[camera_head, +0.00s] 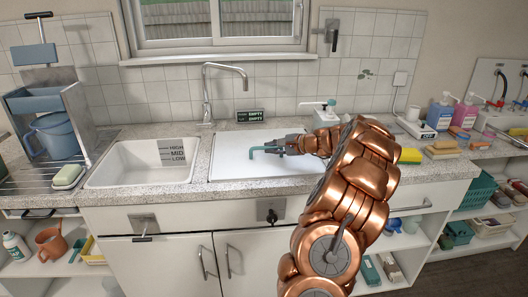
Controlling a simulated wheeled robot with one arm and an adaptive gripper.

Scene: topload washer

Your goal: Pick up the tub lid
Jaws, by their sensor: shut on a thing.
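The tub lid (235,168) is a flat white panel with a teal bar handle (258,149). It lies over the right-hand basin in the speckled counter, below the tap. My gripper (284,147) comes in from the right and is shut on the teal handle. My copper-coloured arm hides the lid's right part. I cannot tell whether the lid is raised at all from the counter.
An open white basin (140,171) with level marks is left of the lid. A tap (207,92) and a small dark sign (250,116) stand behind. A pump bottle (326,114) and yellow sponge (411,155) are on the right. A rack (75,125) stands at left.

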